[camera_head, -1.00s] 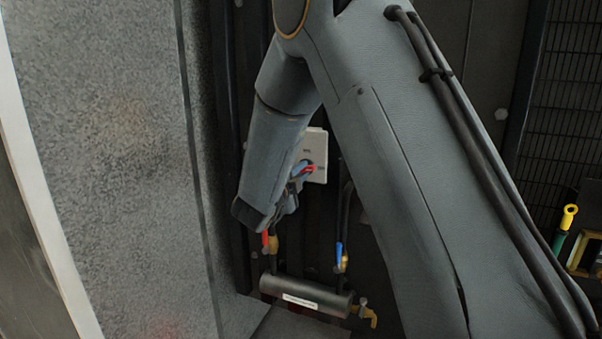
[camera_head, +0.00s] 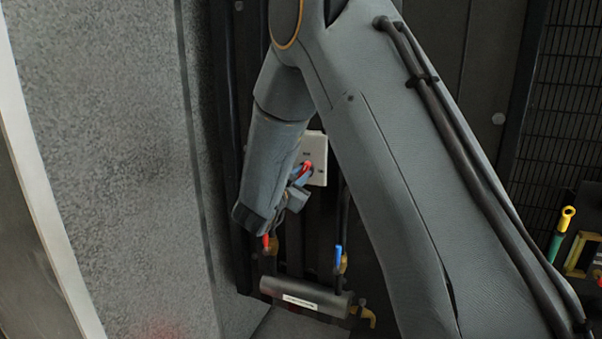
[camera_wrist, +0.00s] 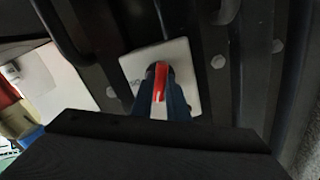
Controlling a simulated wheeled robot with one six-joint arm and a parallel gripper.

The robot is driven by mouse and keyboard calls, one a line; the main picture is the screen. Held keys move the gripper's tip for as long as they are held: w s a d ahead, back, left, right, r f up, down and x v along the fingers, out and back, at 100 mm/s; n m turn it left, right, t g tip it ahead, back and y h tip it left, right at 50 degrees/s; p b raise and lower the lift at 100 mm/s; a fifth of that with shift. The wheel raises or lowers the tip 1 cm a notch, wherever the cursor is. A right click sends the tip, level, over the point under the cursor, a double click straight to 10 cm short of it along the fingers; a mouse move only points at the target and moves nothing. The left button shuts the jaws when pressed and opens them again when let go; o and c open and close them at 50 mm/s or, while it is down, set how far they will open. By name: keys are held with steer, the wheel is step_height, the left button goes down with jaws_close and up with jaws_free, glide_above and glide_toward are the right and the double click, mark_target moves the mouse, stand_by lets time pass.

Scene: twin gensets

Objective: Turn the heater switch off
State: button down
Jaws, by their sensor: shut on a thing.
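The heater switch is a white plate (camera_head: 317,153) on the dark panel, with a red handle (camera_head: 306,166) at its front. My gripper (camera_head: 302,172) is at the plate, its blue fingers closed around the red handle. In the wrist view the plate (camera_wrist: 182,57) sits behind my gripper (camera_wrist: 161,98), and the red handle (camera_wrist: 160,76) shows between the fingers. My arm covers the left part of the plate in the head view. The plate's lettering is too small or too hidden to read fully.
A grey textured wall (camera_head: 110,150) stands close on the left. A yellow-green tool (camera_head: 562,232) is at the right.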

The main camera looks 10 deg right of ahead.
steer(key=n+p, duration=0.1)
steer(key=n, duration=0.3)
steer(key=shift+n+p, duration=0.35)
steer(key=shift+n, duration=0.05)
stand_by(0.4)
steer(key=c, duration=1.7)
jaws_free()
steer(key=b+v, duration=0.2)
steer(key=v, duration=0.6)
steer(key=shift+b, duration=0.35)
